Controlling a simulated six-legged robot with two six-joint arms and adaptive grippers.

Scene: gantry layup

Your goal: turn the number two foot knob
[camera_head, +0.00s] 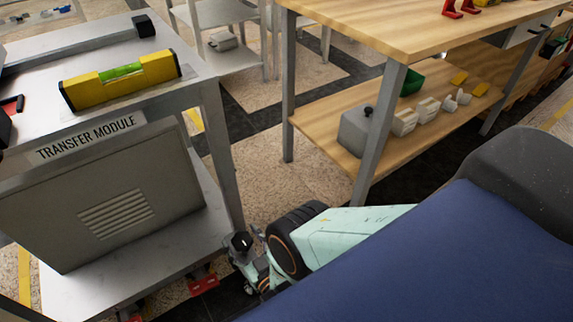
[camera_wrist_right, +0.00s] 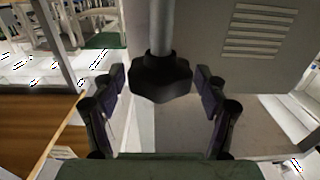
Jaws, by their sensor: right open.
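A black lobed knob (camera_wrist_right: 160,78) sits at the lower end of a grey round stem in the right wrist view. In the head view a dark knob (camera_head: 240,242) shows low at the bottom of the transfer module cart's front right leg. My right gripper (camera_wrist_right: 160,108) is open, with one finger on each side of the knob and visible gaps between. In the head view my right gripper (camera_head: 250,260) is small and partly covered by my own arm. I cannot read a number on the knob. My left gripper is not in view.
The cart (camera_head: 90,295) carries a grey vented box labelled TRANSFER MODULE and a yellow level (camera_head: 120,80). Red parts (camera_head: 203,285) show near the floor by the cart. A wooden workbench (camera_head: 400,30) with a loaded lower shelf stands right. Speckled floor lies between them.

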